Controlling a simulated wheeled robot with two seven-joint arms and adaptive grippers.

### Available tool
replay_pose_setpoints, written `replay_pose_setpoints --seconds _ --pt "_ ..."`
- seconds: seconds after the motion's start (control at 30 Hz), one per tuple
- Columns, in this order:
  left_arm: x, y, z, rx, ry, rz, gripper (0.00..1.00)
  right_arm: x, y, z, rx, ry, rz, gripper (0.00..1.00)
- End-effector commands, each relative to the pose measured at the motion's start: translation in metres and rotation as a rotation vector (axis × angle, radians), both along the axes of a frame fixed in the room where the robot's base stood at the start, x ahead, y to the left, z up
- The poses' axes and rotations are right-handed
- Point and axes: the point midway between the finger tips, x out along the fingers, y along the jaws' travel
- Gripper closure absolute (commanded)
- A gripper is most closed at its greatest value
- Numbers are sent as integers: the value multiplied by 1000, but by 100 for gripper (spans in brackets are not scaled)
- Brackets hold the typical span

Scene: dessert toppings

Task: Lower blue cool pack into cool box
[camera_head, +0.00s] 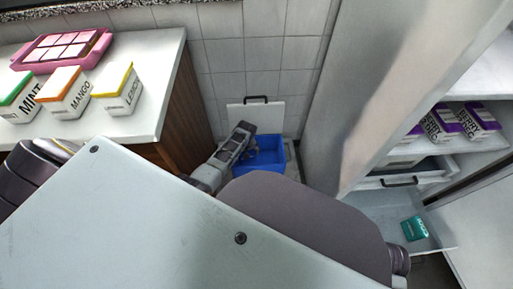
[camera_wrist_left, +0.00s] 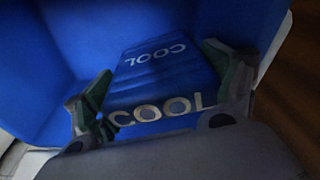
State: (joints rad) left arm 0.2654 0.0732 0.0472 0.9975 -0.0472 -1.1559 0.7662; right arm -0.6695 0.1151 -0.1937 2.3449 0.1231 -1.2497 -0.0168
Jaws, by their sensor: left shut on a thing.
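The blue cool pack (camera_wrist_left: 160,72), printed with white COOL lettering, sits between the two fingers of my left gripper (camera_wrist_left: 163,95) in the left wrist view. Blue walls of the cool box (camera_wrist_left: 85,40) surround it on the far and left sides. In the head view the cool box (camera_head: 269,143) has a blue inside, and my left gripper (camera_head: 250,147) reaches over its left part. The pack cannot be made out there. Whether the pack touches the box floor cannot be told. My right gripper is out of view.
A white lid panel (camera_head: 262,114) stands upright behind the box. A counter (camera_head: 136,119) with mint, mango and lemon cartons and a pink tray (camera_head: 98,50) is at the left. At the right, an open drawer (camera_head: 440,238) holds a teal pack (camera_head: 415,228) below berry cartons.

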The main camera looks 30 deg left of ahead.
Motion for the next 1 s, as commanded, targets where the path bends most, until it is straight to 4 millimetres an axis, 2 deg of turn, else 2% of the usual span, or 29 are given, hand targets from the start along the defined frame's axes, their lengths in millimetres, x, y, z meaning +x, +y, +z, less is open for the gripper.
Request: replay_pose_setpoints --seconds 0.43,0.47,0.57,1.0 --pt "-1 2 0 3 3 2 62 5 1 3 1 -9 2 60" --pt "-1 2 0 3 3 2 13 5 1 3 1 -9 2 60" --pt "-1 2 0 3 3 2 0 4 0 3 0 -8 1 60" --pt "-2 2 0 3 4 2 0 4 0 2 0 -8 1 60"
